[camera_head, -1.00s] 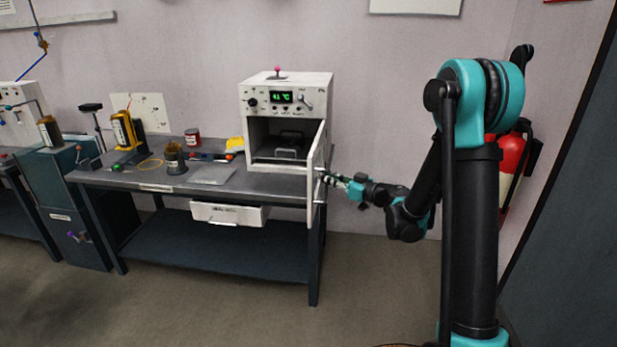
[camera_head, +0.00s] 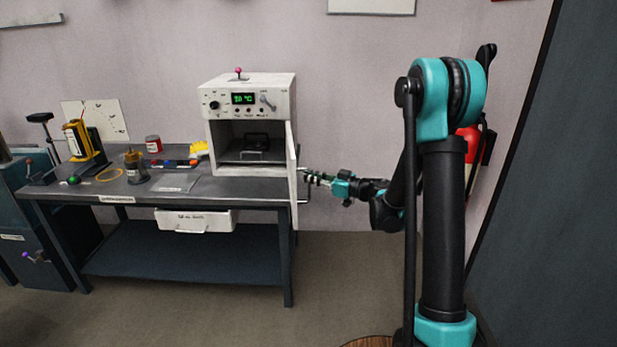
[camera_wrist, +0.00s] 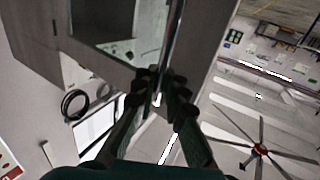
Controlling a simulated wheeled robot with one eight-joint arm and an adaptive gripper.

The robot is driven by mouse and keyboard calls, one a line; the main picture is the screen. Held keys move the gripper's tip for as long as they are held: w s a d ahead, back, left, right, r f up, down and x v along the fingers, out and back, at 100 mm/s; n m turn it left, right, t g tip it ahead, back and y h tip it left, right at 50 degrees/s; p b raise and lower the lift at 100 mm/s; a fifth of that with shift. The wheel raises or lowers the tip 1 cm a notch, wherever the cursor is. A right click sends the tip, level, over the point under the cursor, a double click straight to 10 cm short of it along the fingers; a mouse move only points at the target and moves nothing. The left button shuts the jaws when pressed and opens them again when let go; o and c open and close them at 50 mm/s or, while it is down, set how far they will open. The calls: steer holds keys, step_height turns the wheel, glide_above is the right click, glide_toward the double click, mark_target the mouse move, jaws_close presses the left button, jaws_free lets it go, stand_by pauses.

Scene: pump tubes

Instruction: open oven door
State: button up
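The white oven (camera_head: 251,100) stands on the right end of the workbench. Its door (camera_head: 292,185) is swung open to the right and shows nearly edge-on in the head view. The cavity is exposed, with a dark object (camera_head: 256,140) and a small wire handle inside. The door handle (camera_head: 303,201) is a thin bar on the door's outer face. My gripper (camera_head: 306,177) is at this handle, right of the door. In the wrist view the fingers of my gripper (camera_wrist: 164,80) close in on both sides of the bar beside the door panel.
The workbench (camera_head: 120,206) carries a cup, a red can, a yellow device and small parts left of the oven. A white drawer (camera_head: 195,221) hangs under the bench top. A red fire extinguisher (camera_head: 467,150) is partly behind my arm. Floor in front is clear.

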steer(key=o, duration=0.4)
steer(key=v, duration=1.2)
steer(key=shift+d, duration=0.1)
